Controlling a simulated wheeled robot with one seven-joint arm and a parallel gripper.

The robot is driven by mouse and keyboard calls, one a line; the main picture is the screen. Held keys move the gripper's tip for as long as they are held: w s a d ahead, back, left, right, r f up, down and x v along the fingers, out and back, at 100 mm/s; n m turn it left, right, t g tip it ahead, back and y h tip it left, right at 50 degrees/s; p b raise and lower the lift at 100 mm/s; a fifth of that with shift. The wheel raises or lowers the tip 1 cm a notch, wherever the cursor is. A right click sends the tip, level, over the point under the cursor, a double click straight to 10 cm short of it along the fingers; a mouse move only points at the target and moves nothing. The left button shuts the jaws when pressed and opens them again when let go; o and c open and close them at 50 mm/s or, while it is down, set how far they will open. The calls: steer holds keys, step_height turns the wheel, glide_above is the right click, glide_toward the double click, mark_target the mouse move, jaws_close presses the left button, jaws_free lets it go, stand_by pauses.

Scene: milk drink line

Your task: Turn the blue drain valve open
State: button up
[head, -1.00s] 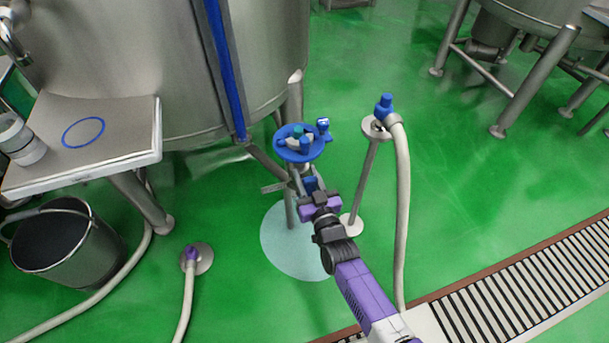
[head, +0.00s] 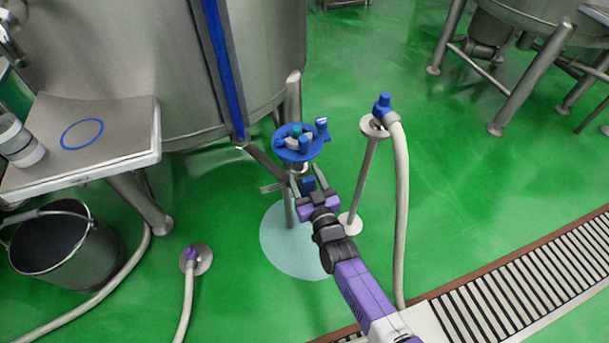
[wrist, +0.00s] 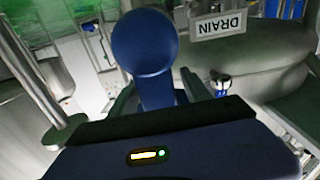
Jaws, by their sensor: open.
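The blue drain valve handle (wrist: 145,60), a rounded knob on a short stem, fills the upper middle of the wrist view. A white DRAIN label (wrist: 217,25) is to its right. In the head view a small blue piece (head: 309,184), apparently the same handle, shows under a blue round fitting (head: 291,153) beside the tank leg. My gripper (head: 308,178) is open, its fingers on either side of the blue piece. I cannot tell whether they touch it. The valve body is mostly hidden.
A steel tank (head: 150,50) stands behind on the left. A stand with a blue-capped hose (head: 402,190) is close on the right. A shelf (head: 115,115), a bucket (head: 65,270) and a purple-ended hose (head: 187,300) are at left.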

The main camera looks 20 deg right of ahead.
mark_target(309, 187)
steer(key=shift+s, duration=0.1)
steer(key=shift+s+p, duration=0.95)
steer(key=shift+s, duration=2.85)
steer(key=shift+s, duration=0.2)
steer(key=s+d+r+g, duration=0.1)
steer(key=s+r, duration=0.2)
steer(key=s, duration=1.1)
steer(key=s+d+r+g, duration=0.1)
steer(key=s+r, duration=0.2)
steer(key=s, duration=1)
steer(key=s+r+g, duration=0.1)
steer(key=s+r, duration=1)
steer(key=r, duration=0.2)
step_height(309, 187, up, 18)
steer(key=p, duration=1.7)
steer(key=shift+d, duration=0.25)
